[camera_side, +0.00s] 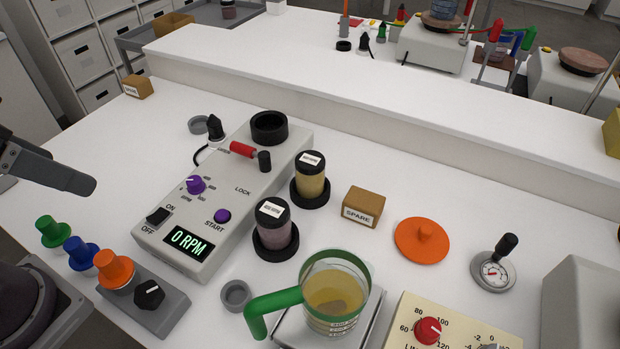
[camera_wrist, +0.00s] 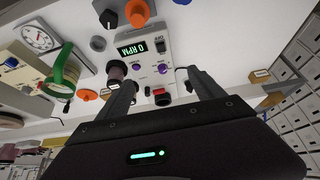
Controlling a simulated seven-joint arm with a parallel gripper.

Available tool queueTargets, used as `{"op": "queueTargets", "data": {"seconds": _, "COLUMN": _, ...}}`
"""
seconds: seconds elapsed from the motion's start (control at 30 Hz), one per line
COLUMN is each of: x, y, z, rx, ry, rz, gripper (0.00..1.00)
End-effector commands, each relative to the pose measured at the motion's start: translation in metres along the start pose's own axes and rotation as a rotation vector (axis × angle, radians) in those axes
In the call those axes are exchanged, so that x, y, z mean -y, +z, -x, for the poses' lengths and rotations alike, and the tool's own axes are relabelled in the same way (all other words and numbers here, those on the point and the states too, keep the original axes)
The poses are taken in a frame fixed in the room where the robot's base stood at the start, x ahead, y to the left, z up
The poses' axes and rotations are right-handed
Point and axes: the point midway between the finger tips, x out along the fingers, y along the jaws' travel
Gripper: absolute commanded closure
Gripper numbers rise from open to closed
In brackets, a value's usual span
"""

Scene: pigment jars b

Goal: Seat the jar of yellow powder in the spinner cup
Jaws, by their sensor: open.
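The jar of yellow powder (camera_side: 311,184) has a black lid with a white label. It stands upright in a black ring holder (camera_side: 312,202) right of the spinner in the side view. I cannot make it out in the wrist view, where a finger may cover it. The spinner cup (camera_side: 268,125) is a black ring at the far end of the pale spinner (camera_side: 215,215), and looks empty. The display reads 0 RPM. My gripper (camera_wrist: 162,80) is open and empty in the wrist view, its fingers apart above the spinner area. The side view does not show its fingertips clearly.
A jar of mauve powder (camera_side: 275,237) stands in its own holder beside the yellow one. A red lever (camera_side: 243,149) and black post (camera_side: 264,161) are near the cup. A SPARE box (camera_side: 363,207), orange lid (camera_side: 421,240) and green-handled beaker (camera_side: 335,295) stand right.

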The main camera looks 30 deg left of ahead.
Motion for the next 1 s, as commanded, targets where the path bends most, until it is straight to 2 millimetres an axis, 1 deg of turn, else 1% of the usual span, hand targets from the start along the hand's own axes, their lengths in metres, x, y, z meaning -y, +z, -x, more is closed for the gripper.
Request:
{"op": "queueTargets", "data": {"seconds": 0.07, "x": -0.002, "y": -0.013, "z": 0.001, "rx": 0.017, "ry": 0.004, "rz": -0.065, "gripper": 0.23}}
{"op": "queueTargets", "data": {"seconds": 0.13, "x": -0.007, "y": -0.039, "z": 0.002, "rx": 0.053, "ry": 0.015, "rz": -0.213, "gripper": 0.23}}
{"op": "queueTargets", "data": {"seconds": 0.17, "x": -0.010, "y": -0.055, "z": 0.000, "rx": 0.073, "ry": 0.023, "rz": -0.302, "gripper": 0.23}}
{"op": "queueTargets", "data": {"seconds": 0.2, "x": -0.017, "y": -0.078, "z": -0.005, "rx": 0.103, "ry": 0.039, "rz": -0.438, "gripper": 0.23}}
{"op": "queueTargets", "data": {"seconds": 0.27, "x": -0.030, "y": -0.113, "z": -0.018, "rx": 0.146, "ry": 0.071, "rz": -0.654, "gripper": 0.23}}
{"op": "queueTargets", "data": {"seconds": 0.3, "x": -0.041, "y": -0.134, "z": -0.031, "rx": 0.172, "ry": 0.098, "rz": -0.799, "gripper": 0.23}}
{"op": "queueTargets", "data": {"seconds": 0.37, "x": -0.059, "y": -0.163, "z": -0.057, "rx": 0.209, "ry": 0.148, "rz": -1.021, "gripper": 0.23}}
{"op": "queueTargets", "data": {"seconds": 0.4, "x": -0.074, "y": -0.180, "z": -0.078, "rx": 0.230, "ry": 0.186, "rz": -1.172, "gripper": 0.23}}
{"op": "queueTargets", "data": {"seconds": 0.47, "x": -0.097, "y": -0.200, "z": -0.113, "rx": 0.257, "ry": 0.251, "rz": -1.394, "gripper": 0.23}}
{"op": "queueTargets", "data": {"seconds": 0.5, "x": -0.113, "y": -0.208, "z": -0.138, "rx": 0.269, "ry": 0.297, "rz": -1.532, "gripper": 0.23}}
{"op": "queueTargets", "data": {"seconds": 0.57, "x": -0.134, "y": -0.214, "z": -0.173, "rx": 0.281, "ry": 0.364, "rz": -1.715, "gripper": 0.23}}
{"op": "queueTargets", "data": {"seconds": 0.6, "x": -0.146, "y": -0.215, "z": -0.194, "rx": 0.286, "ry": 0.406, "rz": -1.818, "gripper": 0.23}}
{"op": "queueTargets", "data": {"seconds": 0.7, "x": -0.168, "y": -0.212, "z": -0.232, "rx": 0.286, "ry": 0.486, "rz": -2.004, "gripper": 0.23}}
{"op": "queueTargets", "data": {"seconds": 0.8, "x": -0.177, "y": -0.209, "z": -0.251, "rx": 0.282, "ry": 0.523, "rz": -2.089, "gripper": 0.23}}
{"op": "queueTargets", "data": {"seconds": 1.0, "x": -0.179, "y": -0.197, "z": -0.275, "rx": 0.283, "ry": 0.532, "rz": -2.107, "gripper": 0.23}}
